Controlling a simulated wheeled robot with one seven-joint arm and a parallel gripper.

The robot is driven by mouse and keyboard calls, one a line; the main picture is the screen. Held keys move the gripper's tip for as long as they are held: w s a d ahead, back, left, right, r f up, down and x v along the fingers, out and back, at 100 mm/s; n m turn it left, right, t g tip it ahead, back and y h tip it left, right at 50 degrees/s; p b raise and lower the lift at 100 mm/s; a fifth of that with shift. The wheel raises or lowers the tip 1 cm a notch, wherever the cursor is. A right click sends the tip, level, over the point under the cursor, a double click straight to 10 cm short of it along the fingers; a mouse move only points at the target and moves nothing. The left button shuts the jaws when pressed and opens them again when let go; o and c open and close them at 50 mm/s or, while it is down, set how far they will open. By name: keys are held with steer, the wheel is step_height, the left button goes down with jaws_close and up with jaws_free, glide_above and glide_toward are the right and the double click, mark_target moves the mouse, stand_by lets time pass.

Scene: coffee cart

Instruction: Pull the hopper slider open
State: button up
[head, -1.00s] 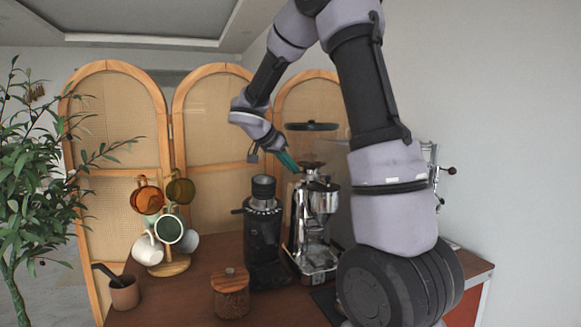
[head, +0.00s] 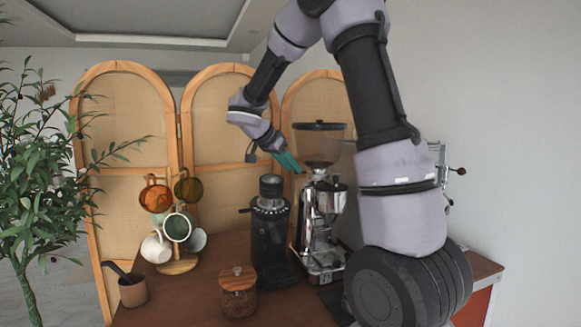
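The grinder hopper (head: 318,148) is a see-through brownish cone with a dark round lid. It sits on top of the silver grinder (head: 323,210), right of the middle of the head view. The hopper slider is too small to make out at the hopper's base. My gripper (head: 290,161) has teal fingers that point down and right, close to the lower left side of the hopper. I cannot tell whether the fingers touch anything or how far apart they are.
A black grinder (head: 270,235) stands left of the silver one. A glass jar with a wooden lid (head: 238,292), a mug tree (head: 177,264) with several mugs, and a brown cup (head: 132,291) stand on the wooden counter (head: 190,306). A folding screen (head: 215,135) is behind.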

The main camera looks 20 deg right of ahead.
steer(key=v, duration=1.1)
steer(key=shift+d, duration=0.1)
steer(key=s+n+t+y, duration=0.3)
steer(key=s+n+y, duration=0.6)
steer(key=s, duration=1.5)
steer(key=shift+s+d+f+t+y, duration=0.2)
steer(key=shift+s+t+y, duration=0.2)
steer(key=shift+y, duration=0.3)
stand_by(1.1)
